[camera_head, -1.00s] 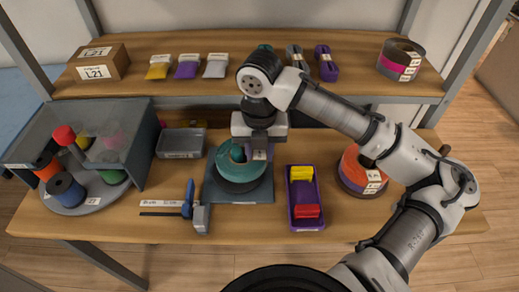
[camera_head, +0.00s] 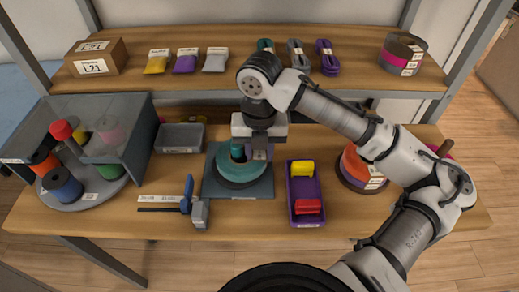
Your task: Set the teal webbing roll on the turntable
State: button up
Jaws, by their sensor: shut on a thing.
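The teal webbing roll (camera_head: 230,173) is a thick flat ring in the middle of the bench. The fingertips are partly hidden, and I cannot tell whether the roll's underside fully touches the disc.
A purple tray (camera_head: 304,221) with yellow and red pieces stands close right of the mat. An orange roll (camera_head: 355,166) is beyond it, under my arm. A blue-handled tool (camera_head: 187,195) lies left. A grey bin (camera_head: 179,138) and a spool carousel (camera_head: 82,201) are farther left. A shelf (camera_head: 130,75) overhangs behind.

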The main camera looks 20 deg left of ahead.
dwell(0.3)
jog(key=o, duration=1.1)
jog(key=shift+c, duration=0.9)
jog(key=shift+o, duration=0.4)
jog(key=shift+a+r, duration=0.1)
